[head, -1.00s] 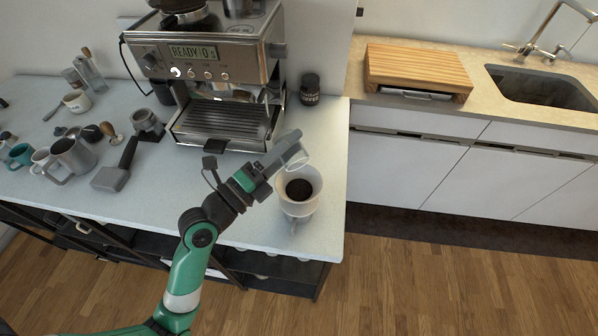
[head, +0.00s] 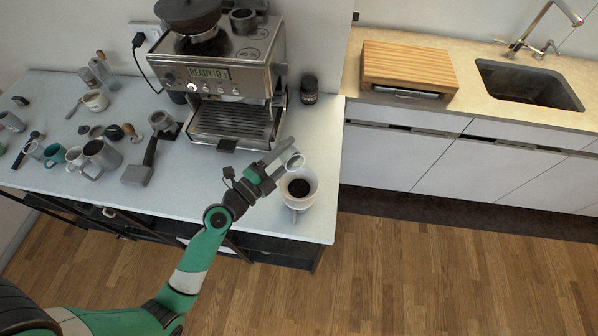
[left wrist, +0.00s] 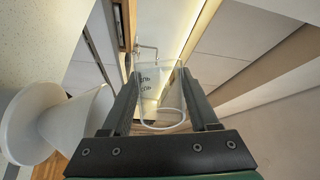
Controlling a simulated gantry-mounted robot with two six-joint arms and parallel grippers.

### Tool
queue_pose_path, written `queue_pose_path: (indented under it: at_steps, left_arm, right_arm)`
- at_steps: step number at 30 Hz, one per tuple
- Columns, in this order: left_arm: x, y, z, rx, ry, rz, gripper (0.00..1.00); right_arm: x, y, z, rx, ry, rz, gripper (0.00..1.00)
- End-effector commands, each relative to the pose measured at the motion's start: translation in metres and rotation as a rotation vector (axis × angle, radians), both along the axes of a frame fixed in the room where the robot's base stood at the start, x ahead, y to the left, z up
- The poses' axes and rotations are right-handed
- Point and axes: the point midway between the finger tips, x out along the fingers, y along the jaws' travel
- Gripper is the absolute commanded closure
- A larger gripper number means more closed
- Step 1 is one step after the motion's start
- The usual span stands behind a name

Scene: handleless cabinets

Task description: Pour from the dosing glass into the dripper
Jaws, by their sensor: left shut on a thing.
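My left gripper (head: 274,166) is shut on the clear dosing glass (head: 294,161), just behind and above the dripper. The dosing glass also shows between the fingers in the left wrist view (left wrist: 160,88), with dark markings on its wall. It looks tilted; I cannot make out its contents or any stream from it. The white dripper (head: 309,193) stands near the counter's right front corner with dark grounds inside. It appears sideways at the left of the left wrist view (left wrist: 75,124), apart from the fingers. My right gripper is not in view.
The espresso machine (head: 229,75) stands behind the gripper, with a dark jar (head: 309,89) to its right. A wooden board (head: 408,66) and sink (head: 528,85) are on the right-hand counter.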

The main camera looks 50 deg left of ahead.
Motion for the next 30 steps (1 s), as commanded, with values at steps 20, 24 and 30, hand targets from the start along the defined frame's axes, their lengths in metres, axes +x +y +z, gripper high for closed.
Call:
queue_pose_path:
  at_steps: [20, 24, 30]
  left_arm:
    - [0.006, 0.026, -0.023, -0.787, 0.171, 0.005, 1.0]
    - [0.009, 0.041, -0.039, -1.003, 0.221, 0.004, 1.0]
    - [0.011, 0.048, -0.068, -1.123, 0.248, 0.002, 1.0]
  right_arm:
    - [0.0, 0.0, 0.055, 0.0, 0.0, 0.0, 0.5]
    - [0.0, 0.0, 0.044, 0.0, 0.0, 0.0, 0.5]
    - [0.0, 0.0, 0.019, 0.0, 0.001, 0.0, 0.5]
